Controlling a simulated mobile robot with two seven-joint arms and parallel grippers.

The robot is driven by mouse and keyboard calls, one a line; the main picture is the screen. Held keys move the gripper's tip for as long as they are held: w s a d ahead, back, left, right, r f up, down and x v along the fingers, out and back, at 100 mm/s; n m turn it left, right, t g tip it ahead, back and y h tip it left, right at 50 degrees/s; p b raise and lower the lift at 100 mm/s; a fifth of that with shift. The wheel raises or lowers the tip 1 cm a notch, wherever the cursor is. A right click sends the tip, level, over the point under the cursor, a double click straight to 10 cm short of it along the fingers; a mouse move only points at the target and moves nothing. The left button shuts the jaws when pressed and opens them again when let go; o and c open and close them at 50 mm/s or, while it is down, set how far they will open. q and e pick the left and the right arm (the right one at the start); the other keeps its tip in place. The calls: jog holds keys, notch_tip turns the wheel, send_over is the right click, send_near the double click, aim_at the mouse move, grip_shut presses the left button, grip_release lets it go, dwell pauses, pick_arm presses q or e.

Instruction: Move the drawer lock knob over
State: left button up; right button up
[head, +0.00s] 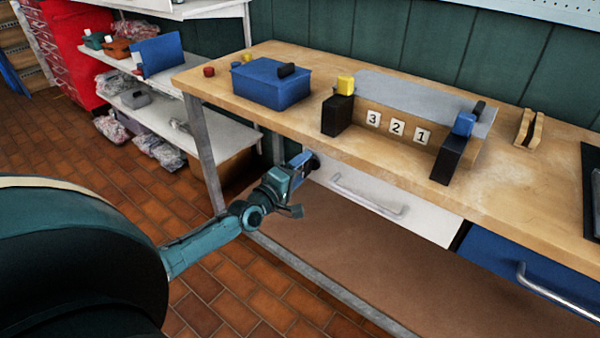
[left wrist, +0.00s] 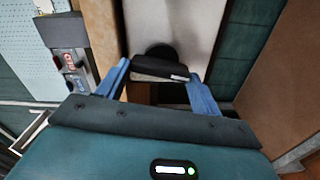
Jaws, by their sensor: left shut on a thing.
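The drawer lock knob (head: 313,161) is dark and sits at the left end of the white drawer (head: 338,196) under the workbench top. In the left wrist view it is a black bar (left wrist: 160,68) across a round black base, against the white drawer front (left wrist: 190,22). My left gripper (head: 302,163) reaches it from the left. In the left wrist view its two blue fingers (left wrist: 161,76) stand on either end of the bar, shut on the knob. In the head view the gripper partly hides the knob. My right gripper is not in view.
The wooden workbench (head: 390,170) carries a blue box (head: 270,88) and a rack with number tiles (head: 395,127). A blue drawer (head: 505,262) with a metal handle is at right. A bench leg (head: 205,150) stands left of my gripper. The lower shelf (head: 370,270) looks bare.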

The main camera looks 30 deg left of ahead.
pick_arm(q)
jog(key=shift+f+n, duration=0.1)
jog(key=shift+n, duration=0.5)
jog(key=shift+n+b, duration=0.3)
jog(key=shift+n, duration=0.3)
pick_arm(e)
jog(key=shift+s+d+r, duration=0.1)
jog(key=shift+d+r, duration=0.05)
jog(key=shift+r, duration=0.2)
pick_arm(q)
jog(key=o, duration=1)
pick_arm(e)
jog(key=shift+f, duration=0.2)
pick_arm(q)
jog(key=shift+s, duration=0.1)
